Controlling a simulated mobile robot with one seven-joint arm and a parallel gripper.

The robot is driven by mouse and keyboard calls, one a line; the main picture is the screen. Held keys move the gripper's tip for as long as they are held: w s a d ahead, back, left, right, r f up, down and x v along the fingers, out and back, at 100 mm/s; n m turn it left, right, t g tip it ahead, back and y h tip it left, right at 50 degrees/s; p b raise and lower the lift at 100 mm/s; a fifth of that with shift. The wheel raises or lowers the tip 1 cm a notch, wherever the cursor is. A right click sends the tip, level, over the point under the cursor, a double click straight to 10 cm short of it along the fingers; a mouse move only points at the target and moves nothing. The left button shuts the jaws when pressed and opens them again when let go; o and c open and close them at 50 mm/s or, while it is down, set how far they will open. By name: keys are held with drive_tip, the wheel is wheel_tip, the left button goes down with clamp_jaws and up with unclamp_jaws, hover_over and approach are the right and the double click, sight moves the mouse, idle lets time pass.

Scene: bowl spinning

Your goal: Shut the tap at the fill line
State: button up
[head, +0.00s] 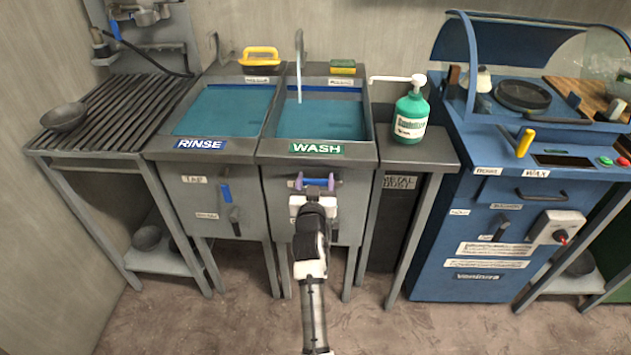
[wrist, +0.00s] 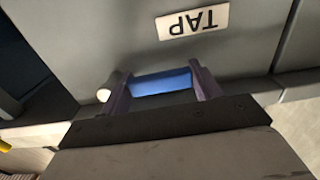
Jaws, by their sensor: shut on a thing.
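The WASH sink (head: 317,148) holds blue water (head: 322,121), with a darker blue band (head: 335,88) along its back wall above the water. Its faucet (head: 299,52) reaches over the basin, and a pale thin stream seems to run down from it. My gripper (head: 316,183) is at the front panel of this sink. In the wrist view its purple fingers are shut on the blue tap handle (wrist: 162,83), which lies crosswise between them. The TAP label (wrist: 193,22) is on the panel beside the handle. The handle's mount is mostly hidden.
A green soap bottle (head: 411,112) stands on the right counter. A ribbed drainboard (head: 120,112) holds a bowl (head: 64,117). A blue machine (head: 470,235) stands at the right.

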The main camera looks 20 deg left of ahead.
drive_tip(key=shift+w+d+f+n+p, duration=0.1)
drive_tip(key=shift+d+f+n+p, duration=0.45)
drive_tip(key=shift+n, duration=1.2)
drive_tip(key=shift+w+d+f+n+p, duration=0.15)
drive_tip(key=shift+f+n+p, duration=0.35)
drive_tip(key=shift+f+n, duration=0.9)
drive_tip(key=shift+w+d+f+n+p, duration=0.1)
drive_tip(key=shift+d+f+n+p, duration=0.35)
drive_tip(key=shift+n, duration=1.6)
drive_tip(key=shift+f, duration=0.1)
drive_tip(key=o, duration=1.4)
drive_tip(key=shift+s, duration=0.2)
